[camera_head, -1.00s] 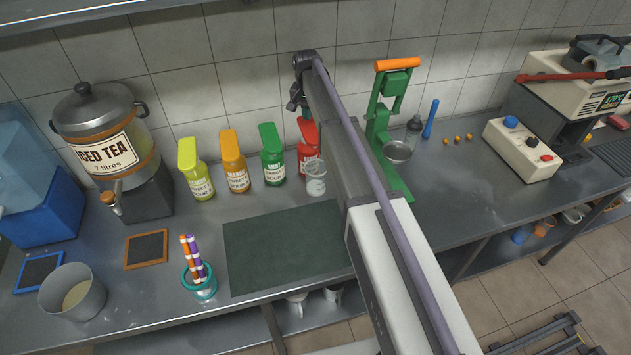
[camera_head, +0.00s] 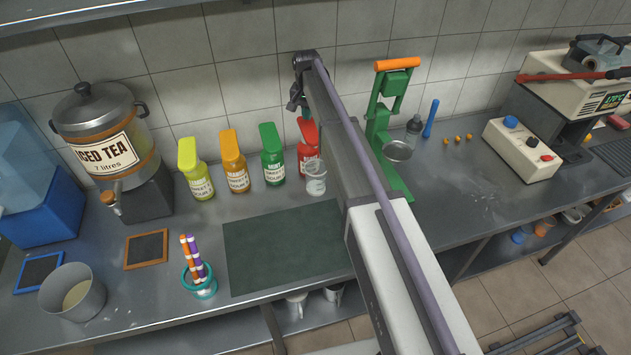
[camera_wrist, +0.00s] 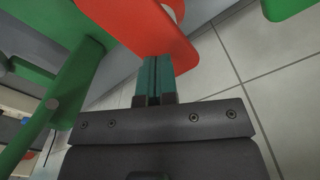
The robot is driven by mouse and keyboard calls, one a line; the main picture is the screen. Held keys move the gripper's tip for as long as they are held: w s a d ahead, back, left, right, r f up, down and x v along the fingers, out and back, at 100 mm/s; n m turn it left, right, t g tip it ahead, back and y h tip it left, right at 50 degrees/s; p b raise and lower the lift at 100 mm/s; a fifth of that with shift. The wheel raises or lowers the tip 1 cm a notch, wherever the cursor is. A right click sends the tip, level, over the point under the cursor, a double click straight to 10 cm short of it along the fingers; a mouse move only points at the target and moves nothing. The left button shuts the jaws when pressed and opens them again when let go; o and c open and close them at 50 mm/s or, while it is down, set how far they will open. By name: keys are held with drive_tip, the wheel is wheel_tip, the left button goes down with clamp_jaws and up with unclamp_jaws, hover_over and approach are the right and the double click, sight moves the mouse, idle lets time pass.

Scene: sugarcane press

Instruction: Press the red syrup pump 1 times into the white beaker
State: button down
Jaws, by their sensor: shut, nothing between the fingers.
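The red syrup pump bottle (camera_head: 308,142) stands at the right end of the row of syrup bottles, partly hidden by my arm. The white beaker (camera_head: 316,182) is see-through and upright, just in front of the red bottle. My gripper (camera_wrist: 155,62) has teal fingers, shut together with nothing between them. In the wrist view its tips meet the edge of the red pump head (camera_wrist: 138,25); I cannot tell whether they touch. In the head view the fingers are mostly hidden, close above the red pump.
A green press (camera_head: 381,130) with an orange handle stands to the right. The dark green mat (camera_head: 280,250) in front is bare.

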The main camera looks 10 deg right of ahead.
sight(308, 124)
drive_tip(key=shift+f, duration=0.15)
drive_tip(key=shift+f+b, duration=2.45)
drive_tip(key=shift+b, duration=0.1)
drive_tip(key=shift+r, duration=0.2)
drive_tip(key=shift+r+p, duration=2.4)
drive_tip(key=shift+p, duration=0.2)
wheel_tip(308, 124, up, 6)
drive_tip(key=p, duration=0.6)
